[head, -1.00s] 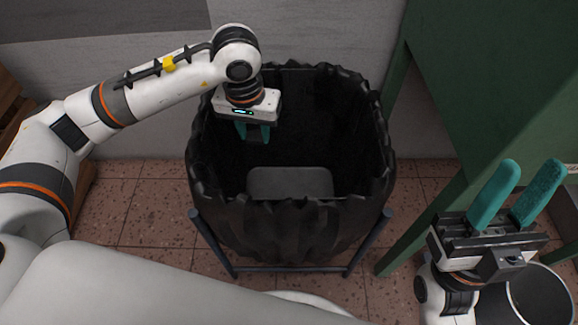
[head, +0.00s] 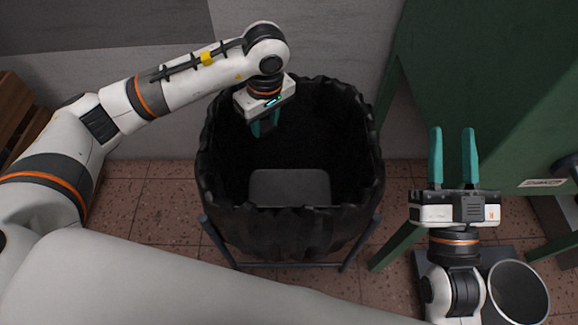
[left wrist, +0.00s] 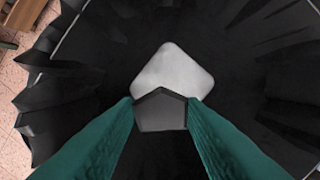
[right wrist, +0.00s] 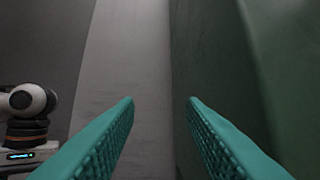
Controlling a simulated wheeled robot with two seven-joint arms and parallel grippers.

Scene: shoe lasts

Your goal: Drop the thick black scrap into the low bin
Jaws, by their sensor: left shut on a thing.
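The low bin (head: 285,232) has a ragged black liner and stands in a metal frame at the centre of the head view. A pale grey flat patch (head: 290,187) shows at its bottom, also in the left wrist view (left wrist: 175,72). My left gripper (head: 265,127) points down inside the bin's mouth, near the back left rim. It is shut on the thick black scrap (left wrist: 160,112), a dark, five-sided block between the teal fingers in the left wrist view. The scrap is hard to make out in the head view. My right gripper (head: 453,133) is open and empty, right of the bin.
A green cabinet (head: 485,90) stands at the right, close to my right gripper. A dark round bucket (head: 520,292) is at the lower right. A wooden crate (head: 22,115) is at the left edge. A grey wall is behind the bin, and tiled floor (head: 160,205) around it.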

